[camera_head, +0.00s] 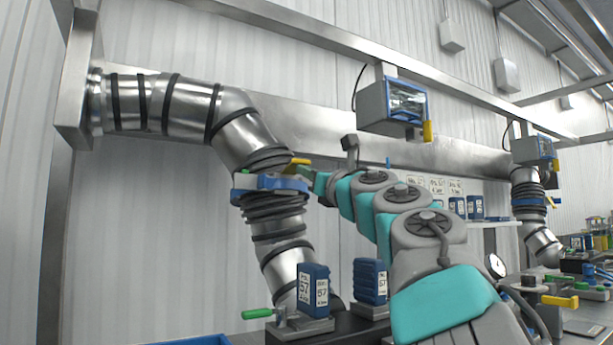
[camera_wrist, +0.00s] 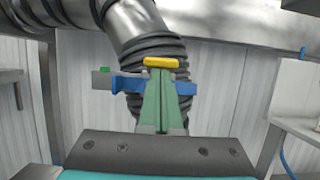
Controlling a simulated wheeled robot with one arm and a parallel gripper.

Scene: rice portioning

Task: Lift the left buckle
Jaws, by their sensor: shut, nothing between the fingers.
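The left buckle is a blue clamp (camera_head: 262,183) with a yellow handle (camera_head: 297,162), on the black ribbed sleeve of the left metal pipe. In the wrist view the blue clamp (camera_wrist: 128,85) spreads to both sides behind the fingers, and the yellow handle (camera_wrist: 160,62) lies crosswise right at the fingertips. My gripper (camera_head: 306,172) is at the right side of the clamp, just under the yellow handle. Its green fingers (camera_wrist: 161,72) are shut together with nothing between them. I cannot tell whether the tips touch the handle. The fingers hide the middle of the clamp.
Below the clamp, blue boxes marked 57 (camera_head: 313,290) stand on dark bases, beside a green-handled valve (camera_head: 257,313). A blue-framed display box (camera_head: 393,105) hangs above my arm. A second pipe (camera_head: 527,184) with a blue clamp is at the far right.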

